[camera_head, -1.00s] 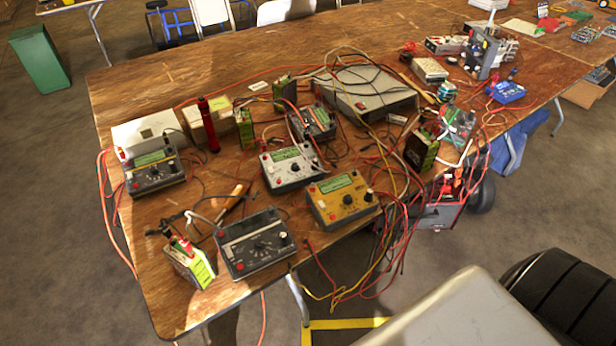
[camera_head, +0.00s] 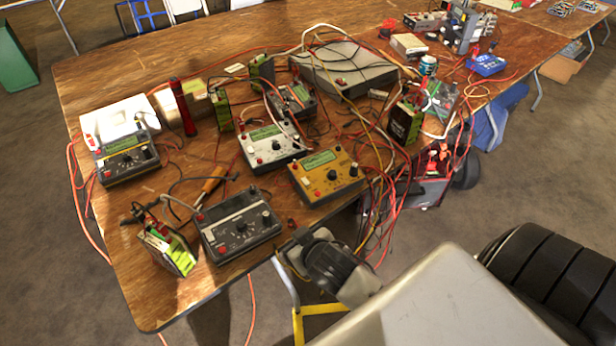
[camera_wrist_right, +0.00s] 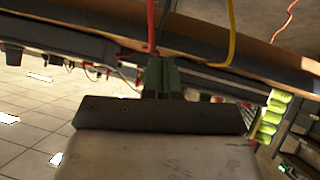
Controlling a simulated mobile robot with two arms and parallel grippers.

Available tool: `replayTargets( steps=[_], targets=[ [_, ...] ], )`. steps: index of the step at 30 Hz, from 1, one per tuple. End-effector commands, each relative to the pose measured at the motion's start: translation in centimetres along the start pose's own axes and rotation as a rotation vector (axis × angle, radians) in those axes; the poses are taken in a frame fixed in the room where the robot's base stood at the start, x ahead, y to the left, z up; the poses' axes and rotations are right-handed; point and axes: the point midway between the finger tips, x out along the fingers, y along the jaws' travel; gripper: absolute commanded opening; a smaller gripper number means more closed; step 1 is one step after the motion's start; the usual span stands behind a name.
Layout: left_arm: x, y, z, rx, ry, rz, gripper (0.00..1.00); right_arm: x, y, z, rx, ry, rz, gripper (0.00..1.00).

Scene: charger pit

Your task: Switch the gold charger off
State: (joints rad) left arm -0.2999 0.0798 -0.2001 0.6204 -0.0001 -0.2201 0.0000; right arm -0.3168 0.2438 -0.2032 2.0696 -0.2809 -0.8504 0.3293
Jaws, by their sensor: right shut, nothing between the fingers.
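The gold charger (camera_head: 341,180) sits near the front edge of the wooden table in the head view. Its green display faces up, with a dark knob to the right and a small pale control at the left. My right gripper (camera_head: 292,246) is at the table's front edge, below and left of the gold charger and apart from it. The arm hides part of the edge. In the right wrist view its fingers (camera_wrist_right: 162,76) are together and empty, near the table's edge. My left gripper is not in view.
A black charger (camera_head: 240,226) lies just left of my right gripper, and a white charger (camera_head: 270,143) stands behind the gold one. Red and yellow cables (camera_head: 375,205) hang over the edge right of the gold charger. A battery (camera_head: 168,250) stands at the front left corner.

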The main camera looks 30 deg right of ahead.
Motion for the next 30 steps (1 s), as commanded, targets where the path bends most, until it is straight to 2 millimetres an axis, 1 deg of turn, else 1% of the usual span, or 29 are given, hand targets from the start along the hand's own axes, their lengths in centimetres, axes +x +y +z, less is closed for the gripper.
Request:
replayTargets(
  steps=[1, 5, 6, 8, 9, 11, 12, 15, 16, 19, 21, 24, 26, 27, 29, 30],
  targets=[
    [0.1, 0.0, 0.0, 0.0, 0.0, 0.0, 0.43, 0.4, 0.5, -2.5, -0.006, 0.096, 0.009, 0.0],
    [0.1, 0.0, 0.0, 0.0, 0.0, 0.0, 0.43, 1.1, 0.8, -7.2, -0.018, 0.301, 0.001, 0.0],
    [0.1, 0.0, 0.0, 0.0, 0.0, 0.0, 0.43, 1.1, 0.9, -8.8, -0.027, 0.371, -0.009, 0.0],
    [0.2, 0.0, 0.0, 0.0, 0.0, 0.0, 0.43, 1.1, 0.8, -11.3, -0.045, 0.483, -0.033, 0.0],
    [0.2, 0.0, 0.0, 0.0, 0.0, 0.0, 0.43, 0.9, 0.7, -13.2, -0.062, 0.563, -0.057, 0.0],
    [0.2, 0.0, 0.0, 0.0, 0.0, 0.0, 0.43, 0.5, 0.3, -15.9, -0.099, 0.688, -0.108, 0.0],
    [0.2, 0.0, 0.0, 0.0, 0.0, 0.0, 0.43, 0.1, -0.1, -17.6, -0.13, 0.769, -0.151, 0.0],
    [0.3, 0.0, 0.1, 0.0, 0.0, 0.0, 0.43, -1.1, -1.4, -21.2, -0.23, 0.94, -0.289, 0.0],
    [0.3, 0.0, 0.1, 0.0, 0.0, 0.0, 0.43, -1.5, -1.8, -21.9, -0.266, 0.981, -0.336, 0.0],
    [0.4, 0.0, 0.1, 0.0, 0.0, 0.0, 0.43, -2.5, -3.1, -23.7, -0.404, 1.07, -0.505, 0.0],
    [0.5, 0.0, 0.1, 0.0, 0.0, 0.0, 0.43, -3.0, -3.9, -24.2, -0.514, 1.088, -0.63, 0.0],
    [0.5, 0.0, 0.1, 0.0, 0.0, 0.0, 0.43, -3.1, -4.2, -24.0, -0.68, 1.044, -0.799, 0.0],
    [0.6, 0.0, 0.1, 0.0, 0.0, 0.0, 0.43, -2.9, -3.9, -23.6, -0.781, 0.98, -0.89, 0.0],
    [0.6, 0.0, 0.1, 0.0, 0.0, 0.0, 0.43, -2.6, -3.5, -23.2, -0.847, 0.919, -0.945, 0.0],
    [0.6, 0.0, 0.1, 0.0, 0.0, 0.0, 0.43, -2.1, -2.4, -22.5, -0.94, 0.808, -1.012, 0.0],
    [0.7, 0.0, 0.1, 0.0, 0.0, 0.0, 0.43, -1.7, -1.4, -22.1, -0.996, 0.72, -1.048, 0.0]
  ],
)
